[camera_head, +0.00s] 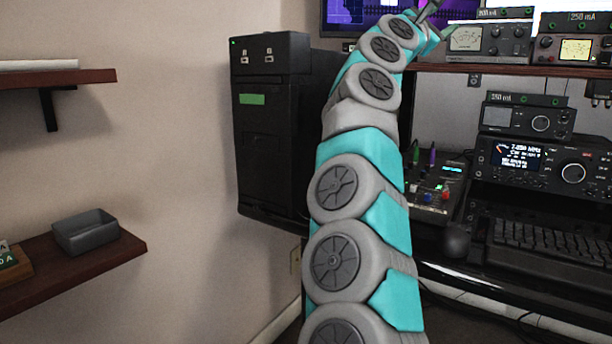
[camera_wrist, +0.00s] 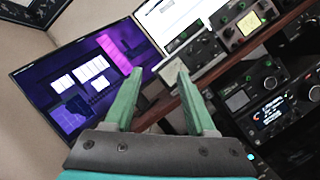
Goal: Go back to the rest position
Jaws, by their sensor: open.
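My arm, teal and grey, stretches up and away across the middle of the head view. My gripper (camera_head: 428,12) is at the arm's far end, near the top edge, and only partly shows there. In the wrist view, my gripper (camera_wrist: 157,90) is open, with two green fingers apart and nothing between them. Past the fingers are a monitor (camera_wrist: 82,78) with a purple screen and a shelf edge (camera_wrist: 160,110) carrying radio units. I cannot tell how far the fingertips are from the units.
A black cabinet (camera_head: 265,150) stands left of my arm. A radio (camera_head: 520,158), a keyboard (camera_head: 550,240) and a small control box (camera_head: 435,190) sit right of it. Meter units (camera_head: 478,40) stand on the upper shelf. A grey tray (camera_head: 86,232) rests on a left wall shelf.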

